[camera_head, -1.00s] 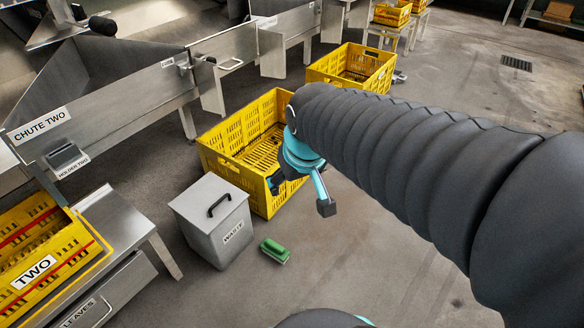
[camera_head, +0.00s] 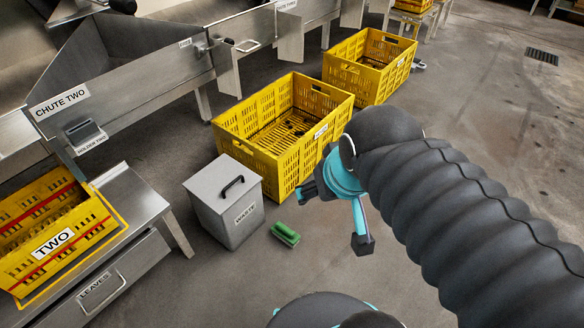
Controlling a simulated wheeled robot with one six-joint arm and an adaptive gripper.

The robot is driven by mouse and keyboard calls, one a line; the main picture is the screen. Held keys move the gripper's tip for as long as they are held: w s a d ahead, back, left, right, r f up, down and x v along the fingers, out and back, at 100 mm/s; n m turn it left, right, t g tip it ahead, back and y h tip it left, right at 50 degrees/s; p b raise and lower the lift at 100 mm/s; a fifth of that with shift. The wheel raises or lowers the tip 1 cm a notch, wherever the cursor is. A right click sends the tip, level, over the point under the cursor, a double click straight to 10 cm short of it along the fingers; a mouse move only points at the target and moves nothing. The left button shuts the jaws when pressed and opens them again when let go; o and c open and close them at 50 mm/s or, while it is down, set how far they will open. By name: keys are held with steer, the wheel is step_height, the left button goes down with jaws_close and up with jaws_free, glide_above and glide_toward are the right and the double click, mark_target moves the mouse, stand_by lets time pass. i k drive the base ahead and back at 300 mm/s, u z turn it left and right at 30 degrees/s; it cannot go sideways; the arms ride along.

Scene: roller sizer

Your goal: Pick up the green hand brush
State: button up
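The green hand brush (camera_head: 285,234) lies on the concrete floor, just right of the grey waste bin's front corner. My gripper (camera_head: 334,219) hangs from the black-sleeved arm, above and to the right of the brush, apart from it. Its two dark fingertips are spread wide, with nothing visible between them. The brush is in full view, and the bristle side is mostly hidden underneath.
The lidded waste bin (camera_head: 216,207) stands close left of the brush. A yellow crate (camera_head: 257,157) stands behind it, with another crate (camera_head: 350,75) farther back. A steel bench (camera_head: 128,207) with crate TWO (camera_head: 22,274) is at left. Floor in front of the brush is clear.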

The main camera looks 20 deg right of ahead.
mark_target(286, 235)
steer(key=k, duration=1.2)
steer(key=u, duration=0.85)
steer(key=i, duration=1.45)
steer(key=z, duration=0.9)
